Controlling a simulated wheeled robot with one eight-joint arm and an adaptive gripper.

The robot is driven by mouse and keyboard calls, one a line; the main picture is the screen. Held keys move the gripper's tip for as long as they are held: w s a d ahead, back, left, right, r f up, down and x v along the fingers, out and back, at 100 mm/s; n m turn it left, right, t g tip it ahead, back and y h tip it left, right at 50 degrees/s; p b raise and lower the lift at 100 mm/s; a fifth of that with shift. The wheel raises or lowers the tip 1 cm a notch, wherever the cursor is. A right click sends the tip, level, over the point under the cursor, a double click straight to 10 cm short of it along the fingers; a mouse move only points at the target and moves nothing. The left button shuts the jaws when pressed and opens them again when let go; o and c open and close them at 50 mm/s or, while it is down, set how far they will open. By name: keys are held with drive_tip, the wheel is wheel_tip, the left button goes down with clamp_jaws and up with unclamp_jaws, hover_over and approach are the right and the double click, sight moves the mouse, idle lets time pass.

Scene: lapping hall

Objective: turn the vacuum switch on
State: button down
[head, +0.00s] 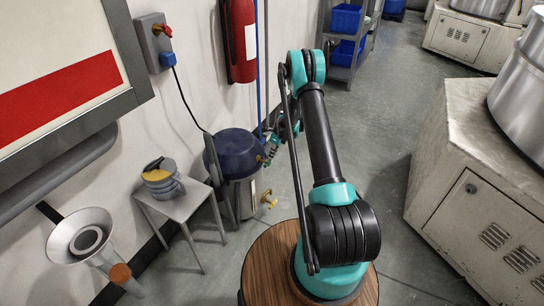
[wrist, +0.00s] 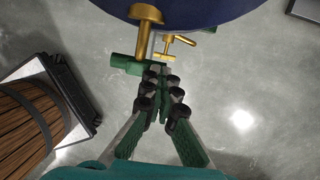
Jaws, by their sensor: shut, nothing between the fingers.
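A grey wall box (head: 152,42) with a red and yellow rotary handle (head: 162,30) is at the upper left in the head view. A blue plug (head: 168,61) with a dark cable sits below the handle. I cannot tell whether this is the vacuum switch. A blue-topped vessel (head: 235,150) stands against the wall; its blue top (wrist: 210,12) also shows in the wrist view. My gripper (wrist: 159,70) is shut and empty, with its tips close to a green fitting (wrist: 127,65) and a brass lever valve (wrist: 176,46) below the vessel's top. I cannot tell if they touch.
A small grey table (head: 168,205) with a can stands left of the vessel. A red extinguisher (head: 238,40) hangs above it. A pale cabinet (head: 480,175) stands at right, with open floor (head: 385,120) between. A brass tap (head: 268,200) sticks out low on the vessel.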

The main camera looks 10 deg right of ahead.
drive_tip(key=shift+w+d+f, duration=0.3)
drive_tip(key=shift+w+f, duration=0.05)
drive_tip(key=shift+f, duration=0.4)
drive_tip(key=shift+w+d+f, duration=0.15)
drive_tip(key=shift+w+f, duration=0.1)
drive_tip(key=shift+f, duration=0.55)
idle(0.5)
